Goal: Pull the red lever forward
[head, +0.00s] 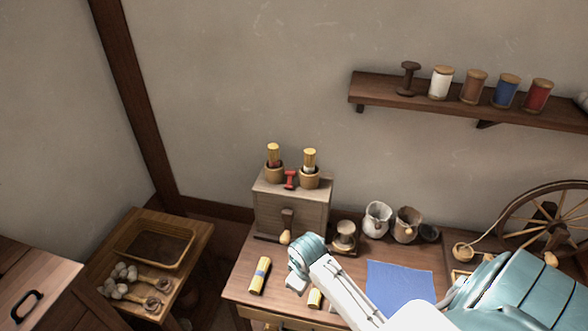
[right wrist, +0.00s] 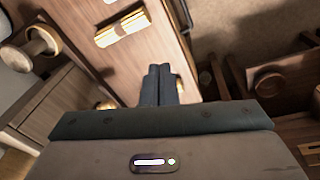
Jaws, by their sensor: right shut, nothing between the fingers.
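A small red lever (head: 290,180) stands on top of a grey-brown wooden box (head: 291,208), between two small cups, in the head view. A wooden crank with a pale knob (head: 285,238) hangs on the front of the box. My right arm reaches in from the lower right, its teal wrist in front of and below the box, apart from the red lever. The fingers of my right gripper (right wrist: 158,84) are shut and empty in the right wrist view, pointing down past the table edge. The red lever is not seen in that view. My left gripper is not in view.
Cups with yellow-topped rolls (head: 309,177) flank the lever. Jugs (head: 377,219), a blue cloth (head: 400,285) and a yellow roll (head: 260,275) are on the table. A spinning wheel (head: 545,220) is at right. A shelf (head: 460,98) hangs above; a side table with a basket (head: 155,245) is at left.

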